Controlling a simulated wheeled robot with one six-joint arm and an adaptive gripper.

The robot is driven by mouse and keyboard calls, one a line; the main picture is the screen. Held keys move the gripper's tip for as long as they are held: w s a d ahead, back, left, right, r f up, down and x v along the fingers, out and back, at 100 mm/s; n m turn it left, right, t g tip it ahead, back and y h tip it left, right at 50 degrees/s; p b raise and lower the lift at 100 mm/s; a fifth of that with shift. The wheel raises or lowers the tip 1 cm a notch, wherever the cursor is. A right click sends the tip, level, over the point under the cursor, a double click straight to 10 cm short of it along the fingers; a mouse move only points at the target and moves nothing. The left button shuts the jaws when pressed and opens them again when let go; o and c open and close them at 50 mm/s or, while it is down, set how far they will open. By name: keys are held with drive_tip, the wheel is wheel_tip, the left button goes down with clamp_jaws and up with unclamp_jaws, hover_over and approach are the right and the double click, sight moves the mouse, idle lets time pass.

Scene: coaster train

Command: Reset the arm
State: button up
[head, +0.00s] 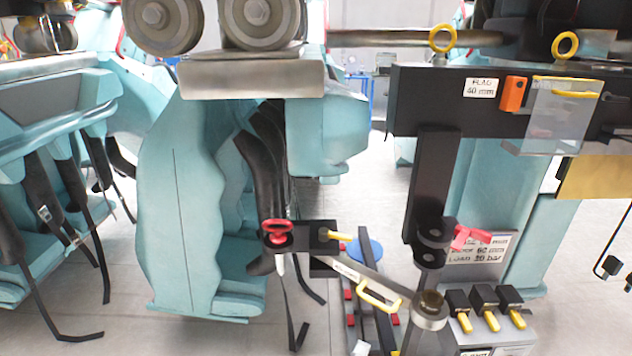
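A grey metal arm (393,296) with a printed label and a yellow handle (378,296) slopes up to the left from a round pivot (430,308). Its upper left end is at a black block (316,238); I cannot tell whether it is latched there. The block carries a red knob (278,232) on its left and a yellow pin (338,235) on its right. A red lever (470,237) sits beside a dark upright (433,190) above the pivot. I cannot make out my gripper anywhere in the head view.
A black beam (440,100) marked 40 mm crosses the upper right, with an orange block (513,94) and a clear cover (560,112). Black blocks with yellow levers (490,322) stand at lower right. Teal seats (190,200) with hanging straps fill the left. Pale floor shows between.

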drive_tip(key=s+d+f+m+y, duration=0.1)
drive_tip(key=s+d+f+y, duration=0.3)
drive_tip(key=s+f, duration=0.4)
drive_tip(key=s+d+f+m+y, duration=0.1)
drive_tip(key=s+d+f+y, duration=0.25)
drive_tip(key=s+f, duration=0.4)
drive_tip(key=s+d+r+m, duration=0.1)
drive_tip(key=s+r+m, duration=0.2)
drive_tip(key=s, duration=0.3)
drive_tip(key=s+d+r+m, duration=0.1)
drive_tip(key=s+r+m, duration=0.2)
drive_tip(key=s, duration=0.4)
drive_tip(key=s+d+r+m+t, duration=0.1)
drive_tip(key=s+r+m, duration=0.2)
drive_tip(key=s, duration=0.4)
drive_tip(key=shift+s+r+m, duration=0.15)
drive_tip(key=shift+s+m, duration=0.1)
drive_tip(key=shift+m, duration=0.25)
drive_tip(key=shift+d+h, duration=0.15)
drive_tip(key=shift+h, duration=0.1)
